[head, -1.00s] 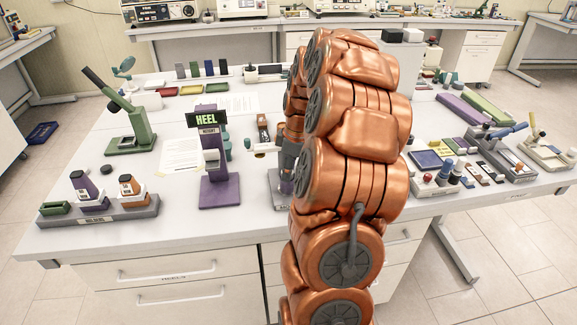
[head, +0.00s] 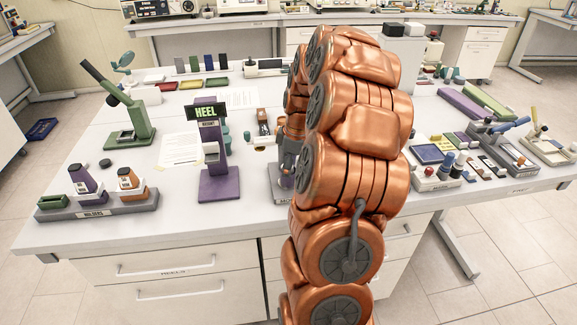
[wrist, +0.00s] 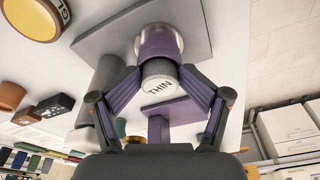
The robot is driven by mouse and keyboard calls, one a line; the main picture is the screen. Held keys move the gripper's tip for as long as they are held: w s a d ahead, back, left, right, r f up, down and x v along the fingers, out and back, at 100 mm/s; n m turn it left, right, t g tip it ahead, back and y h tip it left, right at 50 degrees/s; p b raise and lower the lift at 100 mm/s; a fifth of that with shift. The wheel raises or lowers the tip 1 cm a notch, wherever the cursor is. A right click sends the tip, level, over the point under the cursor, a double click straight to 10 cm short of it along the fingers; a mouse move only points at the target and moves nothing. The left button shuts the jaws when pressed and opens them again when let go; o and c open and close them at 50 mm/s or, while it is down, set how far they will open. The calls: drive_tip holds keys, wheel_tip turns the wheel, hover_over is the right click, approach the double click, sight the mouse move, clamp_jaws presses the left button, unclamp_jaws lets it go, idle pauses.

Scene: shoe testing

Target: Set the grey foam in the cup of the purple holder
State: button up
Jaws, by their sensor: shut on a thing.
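In the wrist view my gripper (wrist: 160,92) is shut on a short round piece whose pale end face (wrist: 158,87) reads "THIN"; I take it to be the grey foam. Directly beyond it, in line with it, is a purple cylinder (wrist: 158,42) with a pale band, on a grey plate (wrist: 95,40); this looks like the purple holder's cup. The piece overlaps the cup in the picture; I cannot tell whether it touches or sits inside. In the head view my copper arm hides the foam and cup; only part of a grey base (head: 280,197) shows.
A purple stand with a HEEL sign (head: 206,112) stands left of my arm. A grey rack (head: 97,207) with small holders and a green lever press (head: 128,125) are further left. Trays and small tools (head: 440,165) lie right.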

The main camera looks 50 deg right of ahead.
drive_tip(key=shift+r, duration=0.1)
drive_tip(key=shift+r+p, duration=0.85)
drive_tip(key=shift+d+r+b, duration=0.2)
drive_tip(key=shift+r+b, duration=0.1)
drive_tip(key=shift+b, duration=0.25)
wheel_tip(320, 180, up, 11)
drive_tip(key=s+b, duration=0.1)
drive_tip(key=b, duration=0.1)
drive_tip(key=shift+s+d, duration=0.25)
drive_tip(key=shift+d, duration=0.1)
drive_tip(key=s+a+f+m+g, duration=0.1)
drive_tip(key=s+a, duration=0.2)
drive_tip(key=a, duration=0.9)
drive_tip(key=s+a+f+m+g, duration=0.1)
drive_tip(key=s+a, duration=0.1)
drive_tip(key=a, duration=1)
drive_tip(key=s+a+f+m, duration=0.1)
drive_tip(key=s+a+f, duration=0.1)
drive_tip(key=s, duration=0.3)
drive_tip(key=s+a+f+m, duration=0.1)
drive_tip(key=s+a+f, duration=0.2)
drive_tip(key=s, duration=0.3)
drive_tip(key=s+a+f+m+g+h, duration=0.1)
drive_tip(key=s+a+f+m, duration=0.1)
drive_tip(key=s+a, duration=0.2)
drive_tip(key=shift+s+a+f, duration=0.3)
drive_tip(key=shift+s+f, duration=0.05)
drive_tip(key=shift+s, duration=0.65)
